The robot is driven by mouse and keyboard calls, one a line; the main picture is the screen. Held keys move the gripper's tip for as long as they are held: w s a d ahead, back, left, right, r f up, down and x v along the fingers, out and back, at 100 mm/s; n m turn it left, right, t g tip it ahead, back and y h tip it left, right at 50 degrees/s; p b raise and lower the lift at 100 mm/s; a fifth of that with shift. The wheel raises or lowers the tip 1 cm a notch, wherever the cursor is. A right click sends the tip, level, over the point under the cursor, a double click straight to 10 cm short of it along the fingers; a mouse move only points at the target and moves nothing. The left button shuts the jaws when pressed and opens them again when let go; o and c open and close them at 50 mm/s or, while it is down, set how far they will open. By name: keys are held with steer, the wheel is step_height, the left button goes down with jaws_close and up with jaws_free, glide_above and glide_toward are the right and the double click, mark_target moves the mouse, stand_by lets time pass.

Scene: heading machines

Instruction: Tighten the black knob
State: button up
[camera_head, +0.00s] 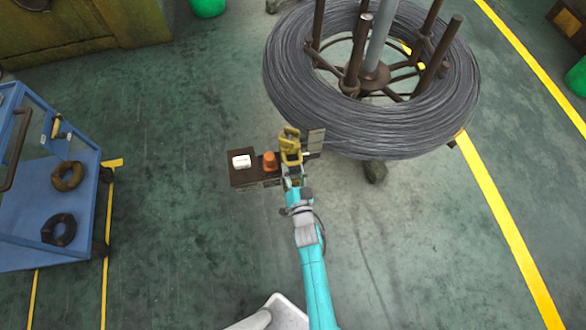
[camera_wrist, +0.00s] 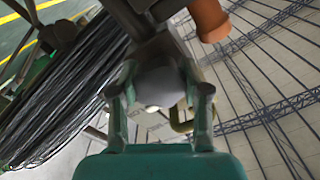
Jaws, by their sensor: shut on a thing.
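My gripper (camera_head: 291,176) reaches a small machine head at the middle of the head view. In the wrist view its two fingers stand on either side of a rounded grey part, and my gripper (camera_wrist: 160,80) is shut on it. This part appears to be the knob (camera_wrist: 160,86); it looks grey rather than black here. A dark grey fixture (camera_wrist: 152,48) lies just beyond it. In the head view the knob is hidden by my gripper and wrist.
Beside my gripper are an orange cap (camera_head: 269,161), a white piece (camera_head: 241,161) on a dark box (camera_head: 243,178), a yellow part (camera_head: 290,141) and a grey plate (camera_head: 316,140). A large wire coil (camera_head: 370,135) stands behind right. A blue cart (camera_head: 90,215) is left. Floor between is clear.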

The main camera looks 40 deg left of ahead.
steer(key=shift+m, duration=2)
steer(key=o, duration=0.9)
steer(key=shift+s+d, duration=0.1)
steer(key=v, duration=1.1)
steer(key=shift+s+d, duration=0.2)
steer(key=shift+d, duration=0.15)
